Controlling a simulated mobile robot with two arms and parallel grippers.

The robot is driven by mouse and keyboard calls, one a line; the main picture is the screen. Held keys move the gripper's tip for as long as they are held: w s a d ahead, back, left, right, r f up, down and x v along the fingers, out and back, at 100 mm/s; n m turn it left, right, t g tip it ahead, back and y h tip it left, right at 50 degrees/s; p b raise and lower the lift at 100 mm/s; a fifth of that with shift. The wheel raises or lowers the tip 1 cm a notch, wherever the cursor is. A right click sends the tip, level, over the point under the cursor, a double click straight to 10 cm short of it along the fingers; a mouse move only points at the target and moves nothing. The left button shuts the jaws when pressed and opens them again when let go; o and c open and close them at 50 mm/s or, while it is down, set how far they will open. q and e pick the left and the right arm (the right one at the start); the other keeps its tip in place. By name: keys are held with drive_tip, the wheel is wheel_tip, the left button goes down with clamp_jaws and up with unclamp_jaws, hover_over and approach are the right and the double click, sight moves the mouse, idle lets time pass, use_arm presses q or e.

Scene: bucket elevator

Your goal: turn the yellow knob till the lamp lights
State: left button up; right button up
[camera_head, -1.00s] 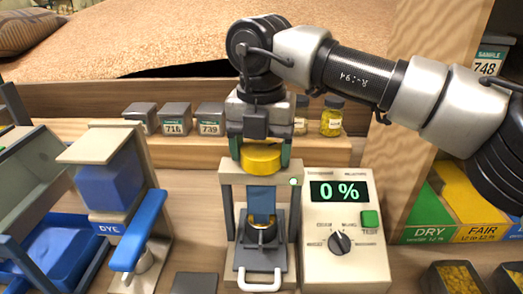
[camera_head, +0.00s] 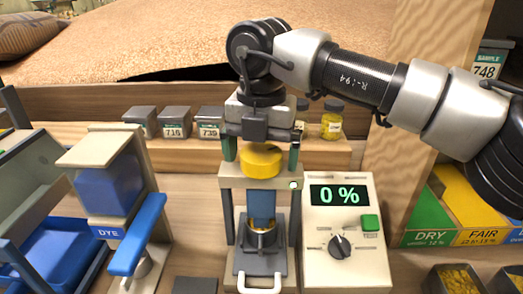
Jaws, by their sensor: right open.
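The yellow knob (camera_head: 261,160) sits on top of the beige press frame (camera_head: 232,182) in the middle of the view. My right gripper (camera_head: 262,152) points down over the knob, with one dark green finger on each side of it. The fingers are open, with a gap showing between each finger and the knob. A blue ram and a small cup (camera_head: 262,240) stand below the knob inside the frame. My left gripper is not in view.
A tester (camera_head: 345,270) reading 0 % stands close on the right. A dye dispenser (camera_head: 112,185) with a blue lever (camera_head: 137,235) stands on the left. Sample tins (camera_head: 174,121) and jars (camera_head: 332,120) line the shelf behind. Several grain bins stand at lower right.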

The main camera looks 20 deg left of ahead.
sight(261, 152)
drive_tip(key=shift+r, duration=0.35)
wheel_tip(261, 152, up, 9)
drive_tip(key=shift+p, duration=0.8)
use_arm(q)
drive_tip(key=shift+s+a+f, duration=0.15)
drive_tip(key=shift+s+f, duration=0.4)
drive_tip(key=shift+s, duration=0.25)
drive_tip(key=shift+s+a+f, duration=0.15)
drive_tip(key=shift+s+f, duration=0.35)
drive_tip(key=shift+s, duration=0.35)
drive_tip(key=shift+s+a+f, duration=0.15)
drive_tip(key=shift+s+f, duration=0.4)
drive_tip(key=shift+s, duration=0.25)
use_arm(e)
drive_tip(key=shift+r, duration=0.55)
